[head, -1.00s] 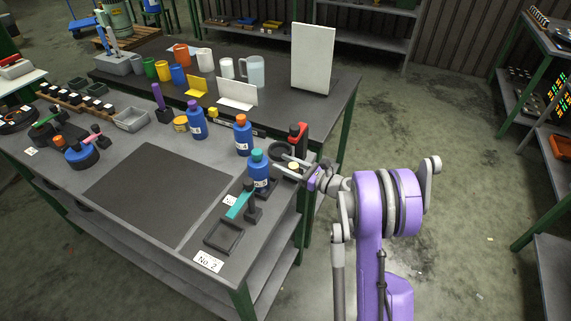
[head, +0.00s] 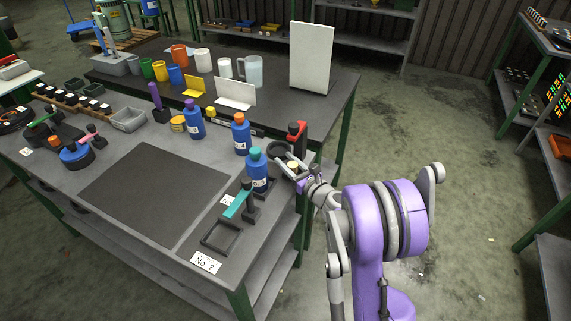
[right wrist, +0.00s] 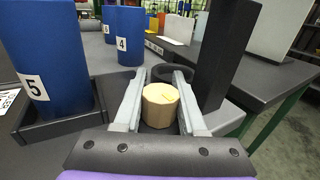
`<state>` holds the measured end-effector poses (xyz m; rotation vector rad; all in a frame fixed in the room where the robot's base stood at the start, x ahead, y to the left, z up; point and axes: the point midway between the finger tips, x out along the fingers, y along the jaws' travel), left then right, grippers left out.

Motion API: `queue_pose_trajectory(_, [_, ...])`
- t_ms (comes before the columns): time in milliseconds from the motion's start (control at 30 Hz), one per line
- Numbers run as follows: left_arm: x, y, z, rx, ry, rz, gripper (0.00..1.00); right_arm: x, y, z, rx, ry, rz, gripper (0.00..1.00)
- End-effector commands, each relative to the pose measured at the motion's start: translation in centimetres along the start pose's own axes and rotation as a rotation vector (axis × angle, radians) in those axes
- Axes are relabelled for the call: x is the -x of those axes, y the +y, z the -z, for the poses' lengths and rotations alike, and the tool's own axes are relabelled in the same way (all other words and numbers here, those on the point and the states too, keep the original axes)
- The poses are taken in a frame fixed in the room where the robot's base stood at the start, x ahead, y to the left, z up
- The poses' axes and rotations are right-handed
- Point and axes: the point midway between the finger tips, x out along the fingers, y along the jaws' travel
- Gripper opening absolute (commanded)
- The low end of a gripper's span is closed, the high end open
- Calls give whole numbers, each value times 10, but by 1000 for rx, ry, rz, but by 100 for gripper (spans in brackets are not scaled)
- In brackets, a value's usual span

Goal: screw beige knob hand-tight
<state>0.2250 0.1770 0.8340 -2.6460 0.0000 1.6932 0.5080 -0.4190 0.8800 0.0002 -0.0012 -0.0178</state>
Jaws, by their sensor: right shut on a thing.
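The beige knob (right wrist: 160,107) is a short faceted cylinder between the two grey fingers of my right gripper (right wrist: 158,100) in the right wrist view. The fingers are shut on its sides. What lies under the knob is hidden, so I cannot tell how it sits on its thread. In the head view the knob (head: 293,165) shows small beside the blue bottle with the teal cap, and my right gripper (head: 287,164) reaches it from the right. My left gripper is not in view.
Blue bottle 5 (head: 257,172) stands close left of the knob, with bottle 4 (head: 241,137) behind it. A dark post (right wrist: 226,55) rises close to the right finger. A dark ring (right wrist: 176,72) lies behind the knob. A black mat (head: 155,190) is clear.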

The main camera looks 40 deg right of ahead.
Motion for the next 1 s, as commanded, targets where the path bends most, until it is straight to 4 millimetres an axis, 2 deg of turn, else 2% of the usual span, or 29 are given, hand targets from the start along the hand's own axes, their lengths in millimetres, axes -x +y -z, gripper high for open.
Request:
queue_pose_trajectory(333, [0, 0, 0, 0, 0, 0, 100, 0, 0, 0, 0, 1, 14, 0])
queue_pose_trajectory(367, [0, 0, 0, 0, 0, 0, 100, 0, 0, 0, 0, 1, 14, 44])
queue_pose_trajectory(500, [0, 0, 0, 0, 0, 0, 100, 0, -1, 0, 0, 1, 13, 69])
queue_pose_trajectory(833, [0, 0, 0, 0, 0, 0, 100, 2, -1, 0, 0, 1, 13, 70])
queue_pose_trajectory(1000, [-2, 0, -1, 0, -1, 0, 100, 23, -1, 0, 0, 1, 16, 70])
